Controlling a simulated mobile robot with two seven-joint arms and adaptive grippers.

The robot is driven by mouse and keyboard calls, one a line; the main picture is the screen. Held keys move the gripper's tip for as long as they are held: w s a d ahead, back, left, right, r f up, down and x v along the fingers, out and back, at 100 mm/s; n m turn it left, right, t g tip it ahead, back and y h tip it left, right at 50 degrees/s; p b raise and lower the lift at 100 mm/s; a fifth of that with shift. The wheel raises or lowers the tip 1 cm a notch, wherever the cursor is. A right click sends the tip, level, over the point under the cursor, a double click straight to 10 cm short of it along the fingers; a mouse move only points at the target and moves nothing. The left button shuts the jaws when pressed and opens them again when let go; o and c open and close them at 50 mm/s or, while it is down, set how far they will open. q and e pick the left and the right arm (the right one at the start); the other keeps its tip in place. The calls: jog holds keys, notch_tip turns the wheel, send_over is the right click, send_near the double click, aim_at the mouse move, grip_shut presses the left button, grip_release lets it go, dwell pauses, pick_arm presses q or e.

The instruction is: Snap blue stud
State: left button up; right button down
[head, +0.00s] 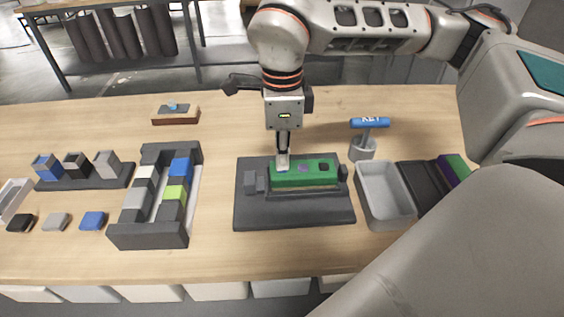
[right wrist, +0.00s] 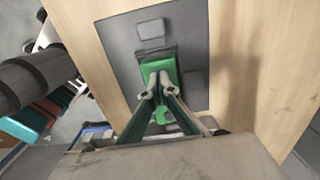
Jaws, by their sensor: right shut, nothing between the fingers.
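A green block (head: 318,180) sits in a dark fixture (head: 250,215) at the middle of the table. Small studs show on its top, a purple one (head: 303,168) and a dark one (head: 323,167). My right gripper (head: 283,158) points down over the left part of the green block, its fingertips at or just above the top. It is shut and empty. A small bluish patch shows by the fingertips, but I cannot tell whether it is the blue stud. In the right wrist view, the closed fingertips (right wrist: 159,82) cover part of the green block (right wrist: 155,58). My left gripper is not in view.
Right of the fixture are a grey tray (head: 388,200) and a blue KEY-marked handle (head: 369,123) upright in a holder. A dark rack with coloured blocks (head: 140,235) stands left. Several small blocks lie far left. Bare wood separates rack and fixture.

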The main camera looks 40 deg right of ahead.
dwell(0.4)
jog(key=shift+r+p, duration=0.6)
jog(key=shift+r, duration=0.35)
jog(key=shift+r+p, duration=0.3)
jog(key=shift+r, duration=0.05)
jog(key=shift+r+p, duration=0.45)
jog(key=shift+r, duration=0.55)
notch_tip(320, 180, up, 4)
jog(key=p, duration=0.3)
jog(key=shift+p, duration=0.3)
